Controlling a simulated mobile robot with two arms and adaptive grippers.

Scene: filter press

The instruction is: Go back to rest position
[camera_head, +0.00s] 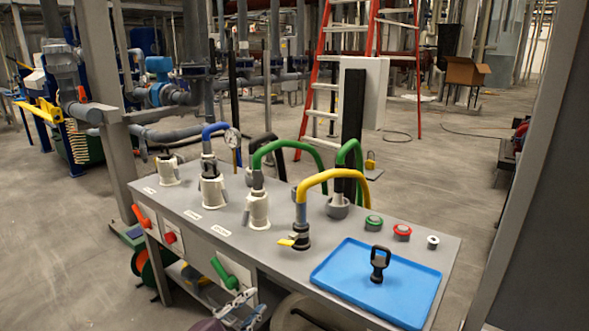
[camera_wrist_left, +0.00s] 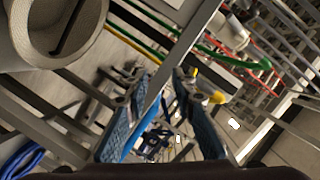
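My left gripper (camera_head: 240,311) is low in front of the bench, at the bottom of the head view, below the green handle (camera_head: 224,274) on the bench front. In the left wrist view its two blue-padded fingers (camera_wrist_left: 160,92) stand apart with nothing held between them. The gripper appears clear of the bench (camera_head: 408,229). My right gripper is in neither view.
The bench carries hose couplings with blue, green and yellow hoses (camera_head: 333,174), a blue tray (camera_head: 340,267) with a black fitting (camera_head: 379,264), and several buttons (camera_head: 402,231). A grey post stands at right. A red ladder (camera_head: 314,75) stands behind.

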